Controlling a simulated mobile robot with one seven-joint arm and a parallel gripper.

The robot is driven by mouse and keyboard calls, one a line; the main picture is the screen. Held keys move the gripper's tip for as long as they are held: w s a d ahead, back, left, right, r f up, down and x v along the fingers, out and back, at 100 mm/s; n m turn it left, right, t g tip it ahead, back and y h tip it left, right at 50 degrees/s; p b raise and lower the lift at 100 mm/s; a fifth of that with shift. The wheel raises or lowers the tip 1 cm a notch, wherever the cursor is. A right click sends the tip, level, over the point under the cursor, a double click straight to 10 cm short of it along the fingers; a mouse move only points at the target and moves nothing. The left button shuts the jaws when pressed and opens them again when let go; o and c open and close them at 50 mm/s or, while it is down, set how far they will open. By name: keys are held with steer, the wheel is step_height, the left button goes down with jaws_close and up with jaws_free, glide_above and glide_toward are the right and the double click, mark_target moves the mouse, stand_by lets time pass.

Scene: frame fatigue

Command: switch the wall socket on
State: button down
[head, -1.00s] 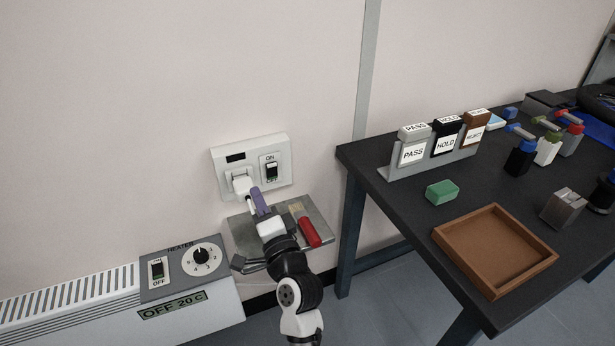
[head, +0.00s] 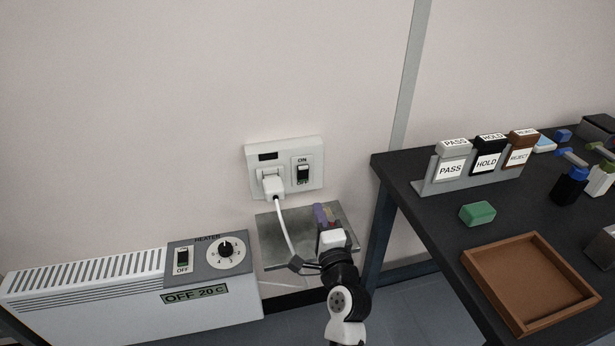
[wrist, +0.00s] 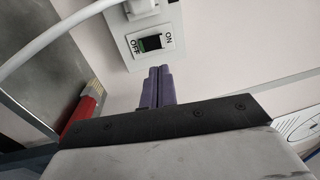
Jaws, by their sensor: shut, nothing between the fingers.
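The white wall socket (head: 284,146) is on the wall, left of the table. Its rocker switch (head: 303,173) is on the right half, with ON above and OFF below. In the wrist view the switch (wrist: 152,43) shows a dark rocker with a green strip toward the OFF end. A white plug (head: 273,187) is in the left half, its cord hanging down. My gripper (head: 320,212) is below and slightly right of the switch, apart from it. In the wrist view its purple fingers (wrist: 159,84) are shut and empty, pointing toward the switch plate.
A metal shelf (head: 272,240) is under the socket, behind my arm. A red-handled brush (wrist: 88,105) lies there. The white heater (head: 130,305) at lower left displays OFF 20 C. The dark table (head: 425,213) stands right. The wall above the socket is clear.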

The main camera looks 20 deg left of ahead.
mark_target(304, 170)
steer(key=p+x, duration=0.2)
steer(key=x, duration=0.9)
steer(key=shift+w+a+r, duration=0.1)
steer(key=shift+w, duration=0.15)
steer(key=shift+p, duration=0.4)
steer(key=shift+w+a+r+p, duration=0.15)
steer(key=shift+r+p, duration=0.2)
steer(key=shift+p, duration=0.55)
steer(key=shift+f, duration=0.35)
